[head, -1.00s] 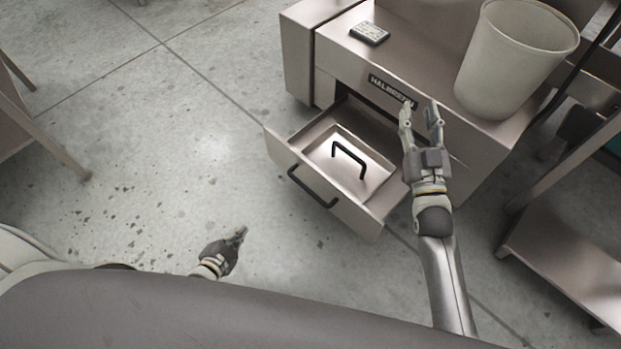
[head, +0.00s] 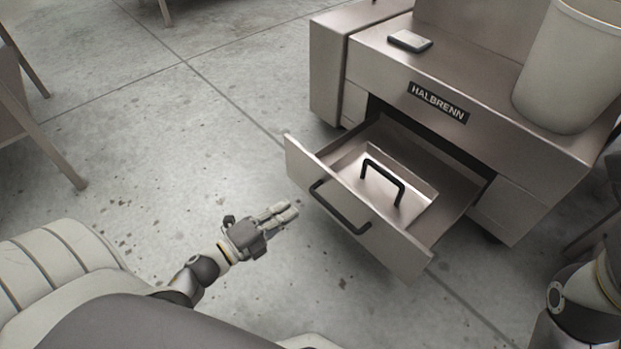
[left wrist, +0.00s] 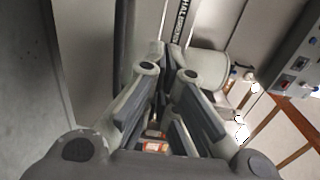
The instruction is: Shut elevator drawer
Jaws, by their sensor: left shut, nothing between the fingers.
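The elevator drawer (head: 388,245) is pulled well out of the brushed-metal cabinet (head: 385,75) labelled HALBRENN. Its front carries a black bar handle (head: 335,209). Inside the drawer is a shallow metal tray or lid (head: 347,161) with a second black handle (head: 384,180). My left gripper (head: 287,213) is shut and empty, just left of the drawer front, pointing toward it. I see no contact. In the left wrist view its fingers (left wrist: 168,62) are together, with part of the label beyond. Of my right arm, only a link shows at the lower right; its gripper is out of view.
A pale bucket (head: 567,75) and a small dark-edged device (head: 410,41) stand on the cabinet top. A metal leg (head: 60,155) of other furniture is at the left. Speckled concrete floor (head: 150,160) left of the drawer is clear.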

